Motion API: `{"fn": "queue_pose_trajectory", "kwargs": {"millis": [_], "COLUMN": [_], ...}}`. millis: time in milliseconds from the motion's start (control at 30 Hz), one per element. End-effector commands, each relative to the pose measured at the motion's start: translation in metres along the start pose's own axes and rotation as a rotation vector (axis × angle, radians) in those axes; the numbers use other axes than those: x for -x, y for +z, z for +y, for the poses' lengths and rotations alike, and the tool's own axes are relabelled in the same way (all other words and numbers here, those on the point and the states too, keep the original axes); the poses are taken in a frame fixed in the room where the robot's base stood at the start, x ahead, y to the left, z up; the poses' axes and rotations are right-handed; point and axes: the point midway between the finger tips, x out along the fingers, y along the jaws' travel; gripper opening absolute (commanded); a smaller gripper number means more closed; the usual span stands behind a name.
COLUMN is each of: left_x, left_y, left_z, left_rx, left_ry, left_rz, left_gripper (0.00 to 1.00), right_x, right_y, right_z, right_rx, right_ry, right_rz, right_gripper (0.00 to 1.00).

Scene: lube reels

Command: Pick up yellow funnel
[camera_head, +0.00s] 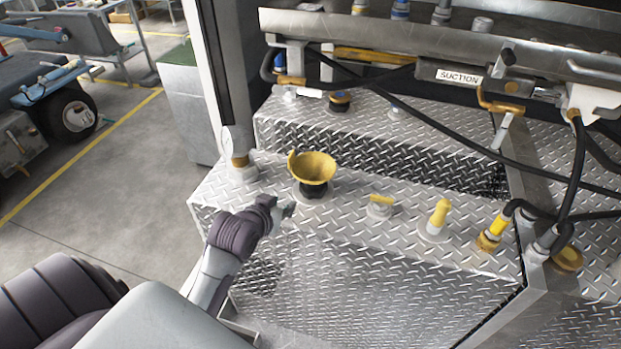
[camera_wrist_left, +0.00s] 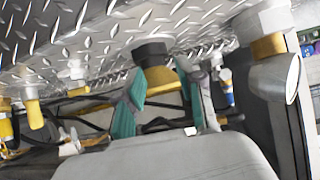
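The yellow funnel (camera_head: 314,168) stands upright in a black collar (camera_head: 313,190) on the diamond-plate top. It has a small tab on its left rim. My left gripper (camera_head: 286,211) is just in front of and left of it, apart from it in the head view. The wrist view looks upside down. There the yellow funnel (camera_wrist_left: 162,78) shows between the two green-padded fingers of the left gripper (camera_wrist_left: 162,92), which are spread and empty. Part of the funnel is hidden behind the fingers. I cannot tell the exact gap to it. My right gripper is not in view.
A white and brass fitting (camera_head: 239,155) stands left of the funnel. A cap with a yellow handle (camera_head: 381,203), a yellow nozzle (camera_head: 438,217) and hose fittings (camera_head: 495,230) stand to the right. A black hose crosses behind. A metal rail carries a SUCTION label (camera_head: 459,76).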

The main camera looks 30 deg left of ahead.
Motion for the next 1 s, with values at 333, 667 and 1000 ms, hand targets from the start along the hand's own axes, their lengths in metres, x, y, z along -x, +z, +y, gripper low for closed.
{"fn": "queue_pose_trajectory", "kwargs": {"millis": [333,667,1000], "left_x": [0.014,-0.044,-0.074], "left_y": [-0.081,-0.091,-0.101], "left_z": [-0.029,-0.031,-0.033], "left_rx": [0.052,0.05,0.051], "left_ry": [-0.044,-0.044,-0.043], "left_rz": [0.188,0.186,0.185], "left_gripper": [0.38,0.38,0.38], "right_x": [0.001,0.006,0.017], "right_y": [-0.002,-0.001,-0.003], "right_z": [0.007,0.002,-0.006], "right_rx": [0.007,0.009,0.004], "right_ry": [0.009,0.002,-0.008], "right_rz": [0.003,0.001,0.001], "right_gripper": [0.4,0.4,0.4]}}
